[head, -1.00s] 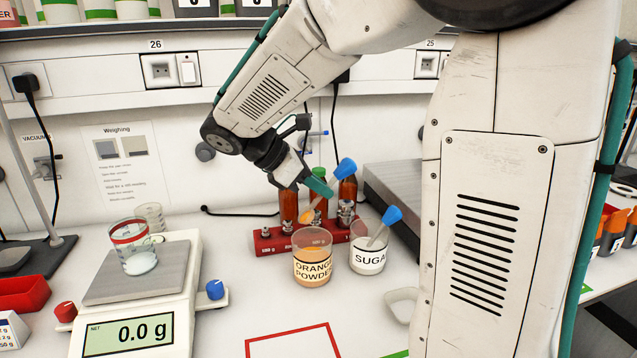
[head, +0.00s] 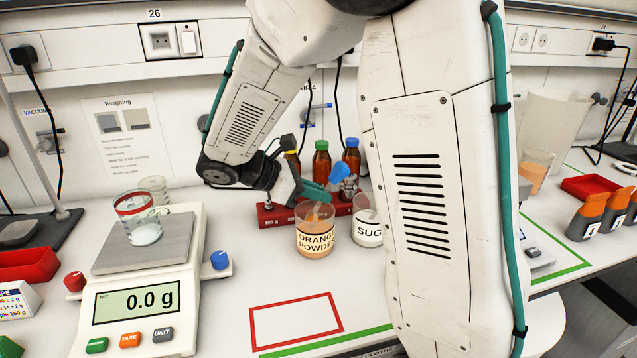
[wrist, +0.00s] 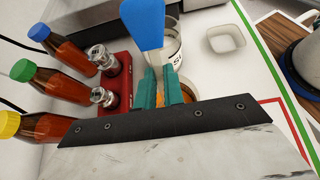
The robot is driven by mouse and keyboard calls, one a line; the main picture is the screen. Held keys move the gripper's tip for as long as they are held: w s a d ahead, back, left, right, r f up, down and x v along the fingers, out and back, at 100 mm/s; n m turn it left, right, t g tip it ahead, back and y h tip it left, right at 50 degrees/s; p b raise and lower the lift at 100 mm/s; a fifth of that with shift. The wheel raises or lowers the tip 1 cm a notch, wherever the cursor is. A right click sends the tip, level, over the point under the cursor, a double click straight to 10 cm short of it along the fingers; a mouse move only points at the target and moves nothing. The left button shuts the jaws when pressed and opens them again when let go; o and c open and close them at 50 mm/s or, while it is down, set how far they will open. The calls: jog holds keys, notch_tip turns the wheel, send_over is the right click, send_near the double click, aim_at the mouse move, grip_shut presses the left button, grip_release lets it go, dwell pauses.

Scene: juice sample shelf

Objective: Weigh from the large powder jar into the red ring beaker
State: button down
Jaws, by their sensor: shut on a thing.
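The orange powder jar (head: 316,241) is a clear beaker labelled ORANGE POWDER, standing in front of the bottle rack. My gripper (head: 318,192) is just above its mouth, teal fingers shut on a blue-handled spoon (head: 340,172). The spoon's lower end is at the jar's mouth; its depth in the powder is unclear. The wrist view shows the blue handle (wrist: 143,22) rising between the fingers (wrist: 160,88), which mostly hide the jar. The red ring beaker (head: 140,230) stands on the balance pan (head: 115,259), with white powder at its bottom. The balance display (head: 136,301) reads 0.0 g.
The sugar jar (head: 367,232) stands close right of the orange powder jar, partly behind my arm. A red rack (head: 280,214) and several capped bottles (head: 321,160) stand behind. A red-outlined square (head: 297,321) on the bench in front is empty.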

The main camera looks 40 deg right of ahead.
aim_at(314, 209)
jog(key=shift+a+f, duration=0.15)
jog(key=shift+f, duration=2)
jog(key=shift+s+d+r+t+y, duration=0.1)
jog(key=shift+d+r+t+y, duration=0.15)
jog(key=shift+y, duration=0.35)
jog(key=shift+s+d+r+t+y, duration=0.15)
jog(key=shift+d+y, duration=0.1)
jog(key=shift+y, duration=0.35)
jog(key=r+y, duration=0.1)
jog(key=d+r+t+y, duration=0.1)
jog(key=d+r+y, duration=0.1)
jog(key=y, duration=0.1)
jog(key=shift+s+r+t, duration=0.1)
jog(key=shift+s+t, duration=0.2)
jog(key=shift+s+d+r+t+y, duration=0.15)
jog(key=shift+d+r+t+y, duration=0.25)
jog(key=shift+r+y, duration=0.5)
jog(key=shift+s+d+r+t+y, duration=0.25)
jog(key=shift+d+r+y, duration=0.35)
jog(key=shift+r, duration=0.5)
jog(key=shift+s+d+r+t+y, duration=0.1)
jog(key=shift+d+r+t+y, duration=0.2)
jog(key=shift+r+y, duration=0.65)
jog(key=shift+r, duration=0.1)
